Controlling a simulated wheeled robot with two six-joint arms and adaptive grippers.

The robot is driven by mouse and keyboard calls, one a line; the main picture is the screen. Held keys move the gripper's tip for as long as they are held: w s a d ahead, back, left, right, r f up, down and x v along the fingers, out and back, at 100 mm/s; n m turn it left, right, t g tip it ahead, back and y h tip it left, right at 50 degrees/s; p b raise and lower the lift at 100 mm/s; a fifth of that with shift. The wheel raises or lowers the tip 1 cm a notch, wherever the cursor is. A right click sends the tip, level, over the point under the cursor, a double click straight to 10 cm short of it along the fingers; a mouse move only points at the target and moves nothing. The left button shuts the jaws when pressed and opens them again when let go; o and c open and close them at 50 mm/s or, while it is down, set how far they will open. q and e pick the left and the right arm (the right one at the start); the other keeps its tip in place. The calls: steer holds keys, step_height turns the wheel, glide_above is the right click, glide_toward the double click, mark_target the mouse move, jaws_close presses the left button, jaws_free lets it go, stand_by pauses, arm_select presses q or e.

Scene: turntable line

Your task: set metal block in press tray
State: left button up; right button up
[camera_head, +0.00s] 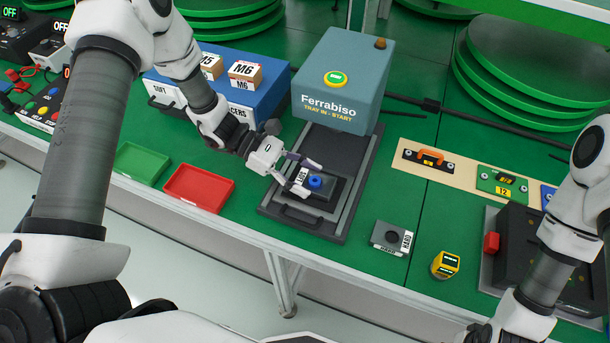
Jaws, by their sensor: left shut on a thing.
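My left gripper (310,178) is over the press tray (302,218), shut on a small blue piece (315,181). The blue piece stands on a dark block with a white label (302,175), low in the tray; the fingers partly hide the block, and I cannot tell whether it rests on the tray floor. The tray is out in front of the blue-grey Ferrabiso press (341,85). My right gripper is out of view.
Red tray (199,207) and green tray (141,163) lie left of the press tray. A yellow item (445,264) is near the front edge. A dark fixture (530,240) stands at right, near my right arm.

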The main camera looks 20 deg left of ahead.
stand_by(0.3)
arm_select(q)
steer(key=o, duration=1.4)
steer(key=shift+o, duration=1.2)
steer(key=shift+r+p, duration=2.65)
steer(key=shift+r, duration=1.15)
steer(key=shift+f, duration=0.1)
